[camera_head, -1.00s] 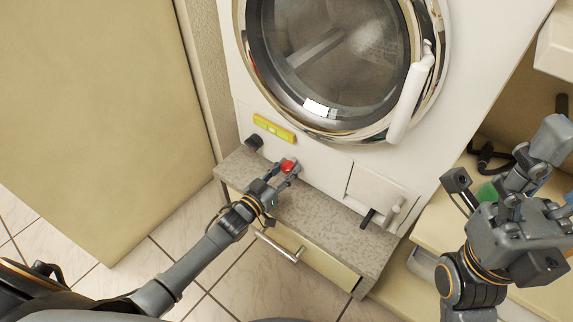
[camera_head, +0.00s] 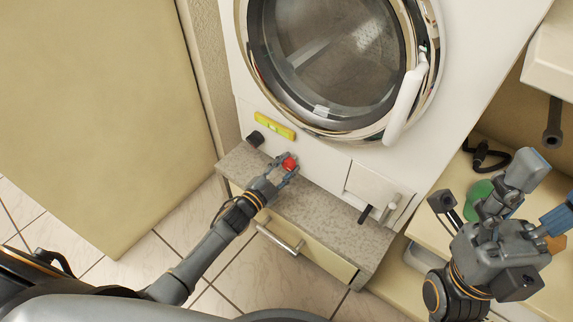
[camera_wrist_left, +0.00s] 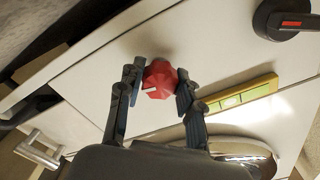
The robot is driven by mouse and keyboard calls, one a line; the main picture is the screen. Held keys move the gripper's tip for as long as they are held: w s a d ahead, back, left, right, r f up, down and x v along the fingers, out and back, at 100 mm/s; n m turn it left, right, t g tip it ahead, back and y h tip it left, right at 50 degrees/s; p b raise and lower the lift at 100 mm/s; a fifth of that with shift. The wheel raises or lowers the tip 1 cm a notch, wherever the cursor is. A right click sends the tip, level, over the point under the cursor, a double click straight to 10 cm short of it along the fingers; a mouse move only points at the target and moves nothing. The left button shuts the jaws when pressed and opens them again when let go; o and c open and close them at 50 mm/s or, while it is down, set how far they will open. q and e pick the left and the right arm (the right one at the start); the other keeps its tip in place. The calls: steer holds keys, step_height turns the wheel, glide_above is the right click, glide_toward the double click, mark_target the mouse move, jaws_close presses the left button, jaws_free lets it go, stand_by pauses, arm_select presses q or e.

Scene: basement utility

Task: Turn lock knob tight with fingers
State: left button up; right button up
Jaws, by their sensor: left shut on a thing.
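The red lock knob (camera_head: 289,163) sits low on the white front of the washing machine. It is faceted with a white mark in the left wrist view (camera_wrist_left: 160,79). My left gripper (camera_head: 286,168) is shut on this knob, with one dark finger on each side of it in the left wrist view (camera_wrist_left: 158,92).
A yellow level (camera_head: 274,126) and a black knob (camera_head: 255,139) are close to the red knob. A speckled ledge (camera_head: 315,215) with a drawer lies below. The round door (camera_head: 330,60) is above. A small flap (camera_head: 377,189) and handles are to the right.

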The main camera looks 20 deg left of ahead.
arm_select(q)
steer(key=m, duration=0.3)
steer(key=shift+m, duration=0.5)
stand_by(0.4)
steer(key=o, duration=1.2)
steer(key=v, duration=1.2)
